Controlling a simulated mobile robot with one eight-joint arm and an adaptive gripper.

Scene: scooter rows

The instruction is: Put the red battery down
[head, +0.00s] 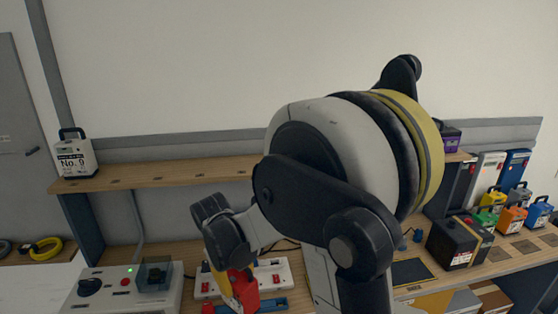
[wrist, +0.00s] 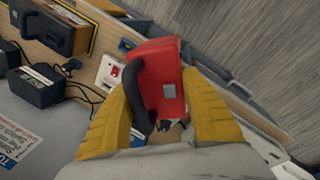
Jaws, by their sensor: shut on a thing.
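The red battery (head: 247,291) is upright or nearly so over the workbench in the head view, partly hidden by my gripper (head: 225,284). In the wrist view the red battery (wrist: 168,88) sits between the two yellow fingers of my gripper (wrist: 160,112), its dark handle at their tips. My gripper is shut on it. A blue base or tray (head: 268,303) shows just beside and below the battery. I cannot tell whether the battery touches the surface.
A white strip with red parts (head: 272,273) lies behind the battery. A grey control box (head: 125,291) stands to the left. A white battery marked No. 9 (head: 75,158) is on the shelf. Coloured batteries (head: 512,218) and a black one (head: 457,243) are at right.

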